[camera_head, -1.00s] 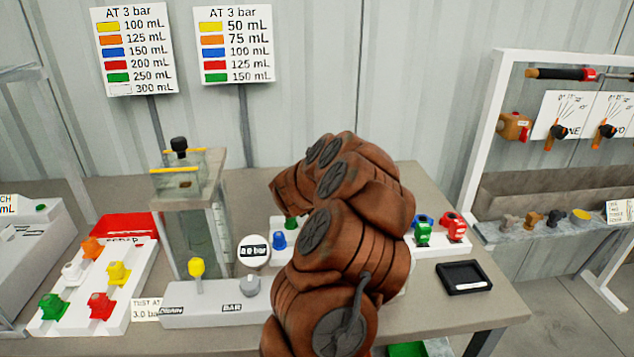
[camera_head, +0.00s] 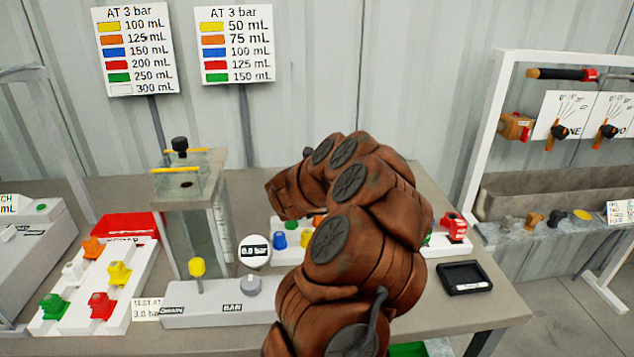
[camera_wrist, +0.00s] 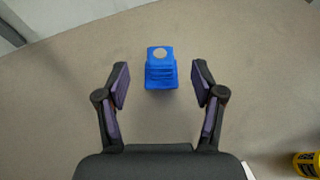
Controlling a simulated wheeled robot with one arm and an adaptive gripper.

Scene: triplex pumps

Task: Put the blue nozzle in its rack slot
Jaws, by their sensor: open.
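A blue nozzle (camera_wrist: 161,70) with a pale round top stands on the bare tan table in the wrist view. My gripper (camera_wrist: 161,84) is open, its two fingers on either side of the nozzle near the tips, with a gap on each side. In the head view my arm hides my gripper and this nozzle. The left white rack (camera_head: 77,303) holds orange, white, yellow, green and red nozzles; I cannot make out a bare slot.
A test stand with a clear tank (camera_head: 190,215) and yellow-knobbed base stands left of my arm. A red scrap bin (camera_head: 125,225) is behind the left rack. A black tray (camera_head: 464,277) lies at right. A yellow-and-black object (camera_wrist: 307,164) shows at the wrist view's lower right.

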